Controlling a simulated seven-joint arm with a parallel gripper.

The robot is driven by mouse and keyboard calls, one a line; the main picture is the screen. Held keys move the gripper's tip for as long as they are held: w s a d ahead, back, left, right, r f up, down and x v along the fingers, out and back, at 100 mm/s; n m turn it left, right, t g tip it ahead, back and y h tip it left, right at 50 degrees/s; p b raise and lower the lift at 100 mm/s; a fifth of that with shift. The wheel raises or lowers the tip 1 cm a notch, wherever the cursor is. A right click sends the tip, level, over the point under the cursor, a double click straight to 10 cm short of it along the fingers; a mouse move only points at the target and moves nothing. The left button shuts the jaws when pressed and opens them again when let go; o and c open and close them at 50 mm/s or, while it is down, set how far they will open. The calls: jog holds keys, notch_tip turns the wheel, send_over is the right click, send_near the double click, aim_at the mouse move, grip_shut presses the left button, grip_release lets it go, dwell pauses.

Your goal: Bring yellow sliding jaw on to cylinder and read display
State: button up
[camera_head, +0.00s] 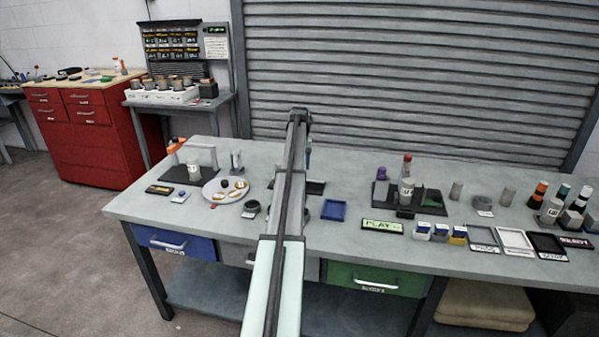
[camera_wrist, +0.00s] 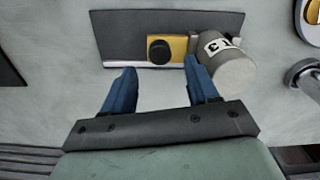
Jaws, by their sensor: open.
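In the wrist view, the yellow sliding jaw (camera_wrist: 179,46) carries a round black knob (camera_wrist: 160,51) and sits on a dark base plate (camera_wrist: 120,28). A grey cylinder (camera_wrist: 236,75) with a white label stands at the right end of the yellow jaw. I cannot tell whether they touch. My gripper (camera_wrist: 160,80) is open, its blue fingers apart and empty. The fingertips point toward the jaw; the right finger shows near the cylinder. In the head view my arm hides most of this fixture; part of its dark plate (camera_head: 316,187) shows. I cannot make out the fixture's display.
A plate of small items (camera_head: 213,194) and a labelled cylinder on a dark mat (camera_head: 193,170) stand to the left. A blue tray (camera_head: 334,210), another dark mat with bottles (camera_head: 440,208) and several trays stand to the right. The bench's front edge is mostly clear.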

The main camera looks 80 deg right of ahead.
notch_tip(320, 180, up, 9)
dwell(0.3)
dwell(1.0)
